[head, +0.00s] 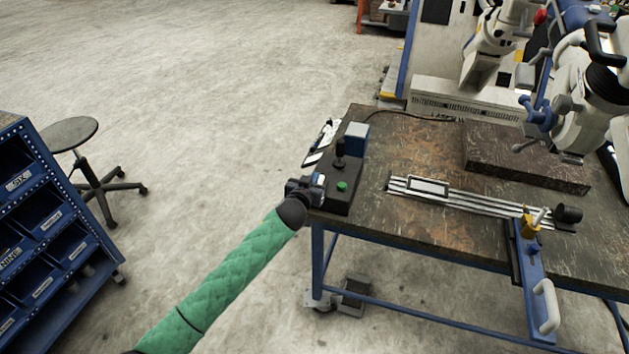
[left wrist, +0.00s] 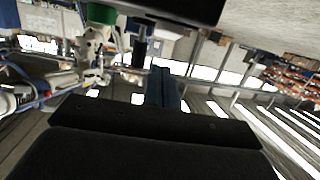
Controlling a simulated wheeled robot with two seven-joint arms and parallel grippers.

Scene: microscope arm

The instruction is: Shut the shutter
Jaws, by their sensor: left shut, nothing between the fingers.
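A black control box (head: 338,188) sits at the table's left end, with a black lever (head: 339,150), a green button (head: 342,186) and a blue-grey block at its far end. My left gripper (head: 308,186) is beside the box's near left side, shut and empty; contact with it cannot be told. In the left wrist view the shut fingers (left wrist: 165,88) stick out from the dark gripper body, with a green piece (left wrist: 102,13) and a dark post above. No part is clearly recognisable as a shutter. My right gripper is out of view.
A white microscope arm (head: 590,110) hangs at right. A stool (head: 75,135) and blue bin rack (head: 45,220) stand left; the floor between is clear.

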